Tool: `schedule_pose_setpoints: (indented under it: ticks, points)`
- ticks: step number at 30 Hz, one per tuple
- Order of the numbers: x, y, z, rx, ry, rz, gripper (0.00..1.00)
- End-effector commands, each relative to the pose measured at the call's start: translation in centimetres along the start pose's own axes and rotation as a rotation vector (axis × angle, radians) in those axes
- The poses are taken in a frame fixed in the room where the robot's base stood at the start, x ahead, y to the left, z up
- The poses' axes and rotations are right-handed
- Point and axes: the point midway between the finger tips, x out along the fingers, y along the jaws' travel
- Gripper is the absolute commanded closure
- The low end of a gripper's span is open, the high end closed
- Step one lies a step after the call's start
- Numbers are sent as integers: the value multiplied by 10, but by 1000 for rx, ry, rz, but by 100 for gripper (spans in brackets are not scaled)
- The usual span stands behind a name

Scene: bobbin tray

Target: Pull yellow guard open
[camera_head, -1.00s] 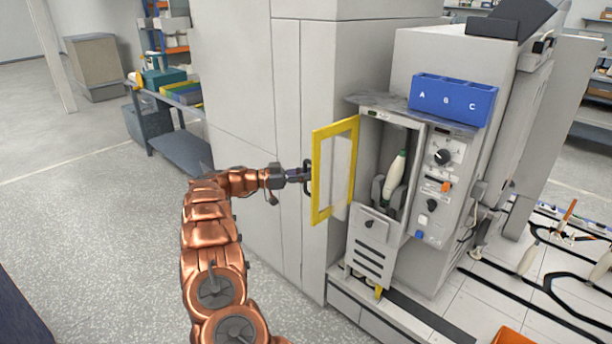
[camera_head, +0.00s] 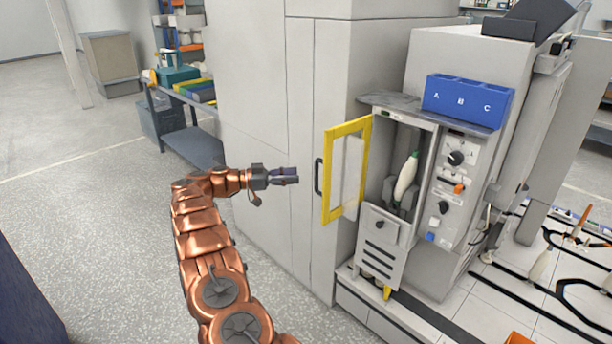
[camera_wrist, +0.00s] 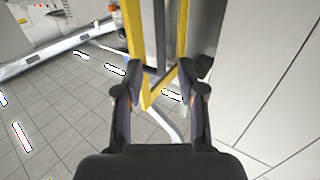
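The yellow guard (camera_head: 333,200) is a framed clear door on the front of the machine. It stands swung out to the left of the opening, at an angle. Its dark handle (camera_head: 318,177) is on its outer left face. My gripper (camera_head: 290,176) is to the left of the handle, with a gap between them, and is empty. In the wrist view the two fingers of my gripper (camera_wrist: 160,95) are spread apart. The guard's yellow frame (camera_wrist: 136,30) and the dark handle (camera_wrist: 160,35) show ahead, beyond the fingers.
A white bobbin (camera_head: 406,176) with a green tip stands in the uncovered opening. A control panel (camera_head: 455,190) is to its right and a blue A-B-C bin (camera_head: 466,100) above. Tall grey cabinets (camera_head: 305,100) stand behind my gripper. The floor to the left is clear.

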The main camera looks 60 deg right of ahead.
Motion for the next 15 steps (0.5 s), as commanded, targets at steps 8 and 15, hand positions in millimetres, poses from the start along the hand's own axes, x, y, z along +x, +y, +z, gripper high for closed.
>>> schedule_pose_setpoints:
  ticks: [8, 15]
  points:
    - [-29, -1, 1, 0, 1, -1, 61]
    - [-36, 0, 0, 1, -1, 0, 61]
